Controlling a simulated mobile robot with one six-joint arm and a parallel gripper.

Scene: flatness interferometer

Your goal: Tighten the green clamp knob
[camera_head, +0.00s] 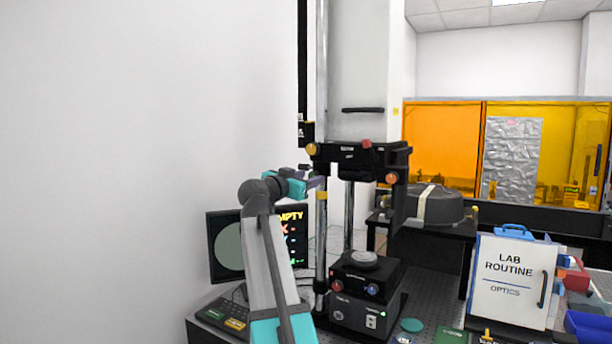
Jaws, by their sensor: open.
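My gripper (318,183) is at the end of my raised arm, beside the left post of the interferometer stand (349,215). Its fingers are small here and point right, towards the post, just below the black upper carriage (362,156). It holds nothing that I can see. I cannot make out a green clamp knob for certain. Orange and red knobs show clearly on the carriage.
A black base unit (366,313) with a round pale disc (363,257) stands below the carriage. A monitor (228,254) is partly behind my arm. A white LAB ROUTINE board (512,281) stands at right. A teal disc (411,325) lies on the table. The left wall is bare.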

